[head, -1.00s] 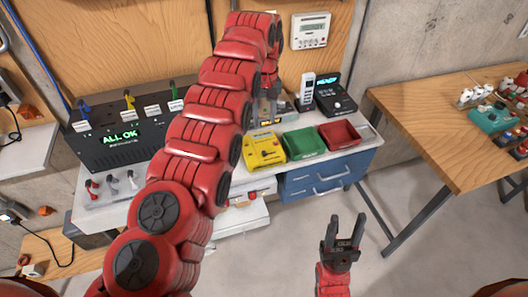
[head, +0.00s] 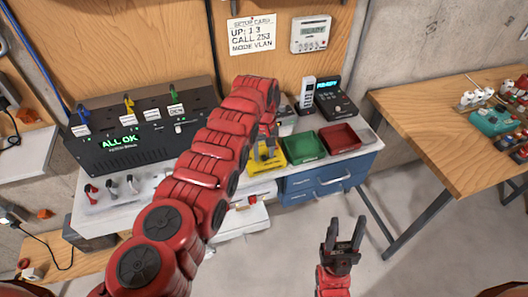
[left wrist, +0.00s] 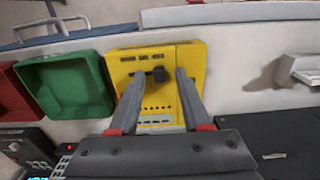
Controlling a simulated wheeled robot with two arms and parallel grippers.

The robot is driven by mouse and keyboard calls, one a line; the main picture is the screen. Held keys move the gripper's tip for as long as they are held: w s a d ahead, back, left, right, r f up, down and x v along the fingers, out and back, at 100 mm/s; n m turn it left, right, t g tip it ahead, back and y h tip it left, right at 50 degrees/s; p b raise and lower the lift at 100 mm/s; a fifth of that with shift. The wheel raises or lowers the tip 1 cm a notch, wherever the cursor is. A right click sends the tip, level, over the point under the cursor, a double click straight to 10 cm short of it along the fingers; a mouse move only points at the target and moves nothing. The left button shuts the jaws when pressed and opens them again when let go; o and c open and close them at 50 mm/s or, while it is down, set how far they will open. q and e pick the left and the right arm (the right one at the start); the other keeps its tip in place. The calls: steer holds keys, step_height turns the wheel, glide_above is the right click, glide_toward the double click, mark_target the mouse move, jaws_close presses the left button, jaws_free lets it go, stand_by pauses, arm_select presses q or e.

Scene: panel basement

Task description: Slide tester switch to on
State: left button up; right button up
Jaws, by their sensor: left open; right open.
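The yellow tester (head: 254,170) lies on the workbench, partly hidden by my left arm in the head view. In the left wrist view the tester (left wrist: 190,62) fills the middle, and its dark switch knob (left wrist: 157,75) shows near its printed label. My left gripper (left wrist: 160,78) is open over the tester, with one fingertip on each side of the knob. I cannot tell whether either finger touches it. In the head view my left gripper (head: 266,150) points down at the tester. My right gripper (head: 346,222) is open and empty, above the floor in front of the bench.
A green bin (head: 303,147) and a red bin (head: 340,138) stand right of the tester. A black device (head: 335,98) stands behind them. A black panel reading "ALL OK" (head: 130,158) is at the left. A setup card (head: 251,35) hangs on the wall.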

arm_select(q)
jaws_close()
stand_by(1.4)
